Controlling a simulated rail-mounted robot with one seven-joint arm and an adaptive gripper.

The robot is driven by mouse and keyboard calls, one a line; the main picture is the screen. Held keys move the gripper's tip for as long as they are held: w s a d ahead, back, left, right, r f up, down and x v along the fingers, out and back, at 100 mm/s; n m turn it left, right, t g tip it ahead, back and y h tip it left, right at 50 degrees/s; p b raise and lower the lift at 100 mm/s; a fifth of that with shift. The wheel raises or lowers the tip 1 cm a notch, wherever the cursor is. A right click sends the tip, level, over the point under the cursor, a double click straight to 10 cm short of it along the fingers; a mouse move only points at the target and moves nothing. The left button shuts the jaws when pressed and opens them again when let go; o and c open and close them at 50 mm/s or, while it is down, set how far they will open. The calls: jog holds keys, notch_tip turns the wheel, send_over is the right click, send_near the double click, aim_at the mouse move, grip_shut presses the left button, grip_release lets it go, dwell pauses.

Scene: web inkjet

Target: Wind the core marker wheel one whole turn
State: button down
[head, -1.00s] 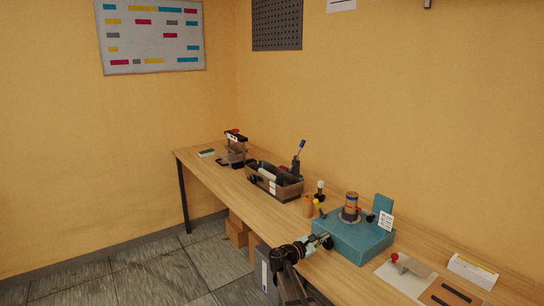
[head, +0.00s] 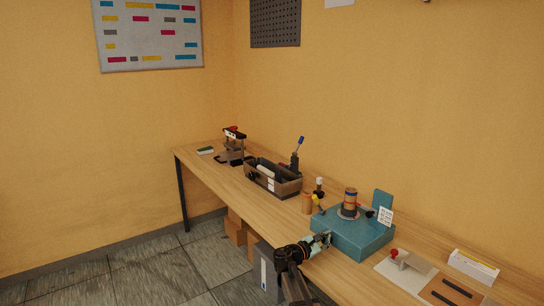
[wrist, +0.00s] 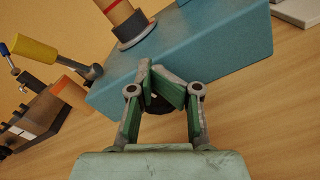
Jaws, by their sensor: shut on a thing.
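The teal core marker box (head: 350,238) stands on the bench, with a brown banded core (head: 350,197) upright on a grey collar on its top. The box also fills the upper part of the wrist view (wrist: 215,50). My gripper (head: 325,239) is at the front side of the box. In the wrist view my gripper (wrist: 158,82) has its green fingers angled inward, shut on a small dark part, which I take to be the marker wheel (wrist: 158,104). The fingers hide most of it, so its turn angle cannot be told.
A dark tray (head: 272,180) and a black-and-red stand (head: 235,147) are farther left on the bench (head: 225,178). A red-knobbed plate (head: 405,268) and a white box (head: 473,266) are to the right.

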jog(key=shift+s+d+f, duration=0.2)
jog(key=shift+d+f, duration=0.05)
jog(key=shift+s+f+b, duration=0.1)
jog(key=shift+b, duration=0.25)
jog(key=shift+s+f+b, duration=0.2)
jog(key=shift+f+b, duration=0.1)
jog(key=shift+b, duration=0.05)
jog(key=shift+s+r, duration=0.2)
jog(key=shift+v, duration=2.9)
jog(key=shift+s+r, duration=0.1)
jog(key=shift+s, duration=0.05)
